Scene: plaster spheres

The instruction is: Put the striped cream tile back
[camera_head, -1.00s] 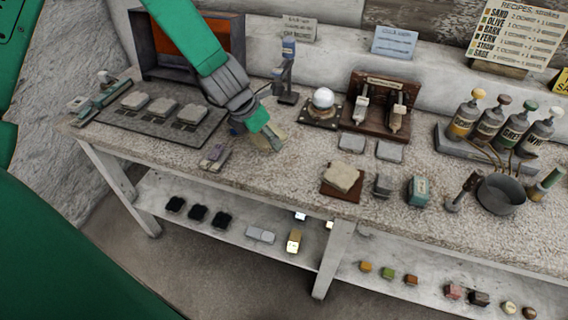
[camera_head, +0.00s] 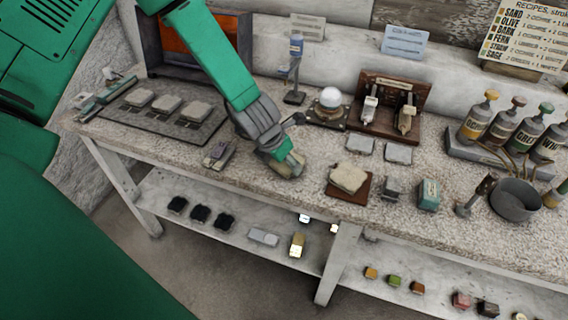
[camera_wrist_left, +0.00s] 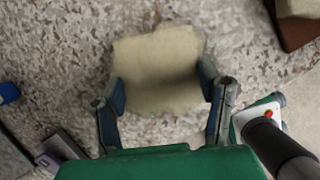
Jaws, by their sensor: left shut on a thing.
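My left gripper (camera_head: 289,167) is low over the speckled bench, left of the brown board. In the left wrist view its two fingers (camera_wrist_left: 162,90) are shut on a cream tile (camera_wrist_left: 157,65), one at each side edge. No stripes show on the tile's visible face, and whether it touches the bench I cannot tell. In the head view the gripper mostly hides this tile. Another cream slab (camera_head: 348,177) lies on the brown board (camera_head: 357,196) to the right. My right gripper is not in view.
Grey tiles (camera_head: 360,145), a small grey block (camera_head: 392,188) and a green box (camera_head: 429,195) lie to the right. A white dome on a base (camera_head: 330,103) and a thin stand (camera_head: 295,75) are behind. A small grey-purple item (camera_head: 218,155) lies left of the gripper.

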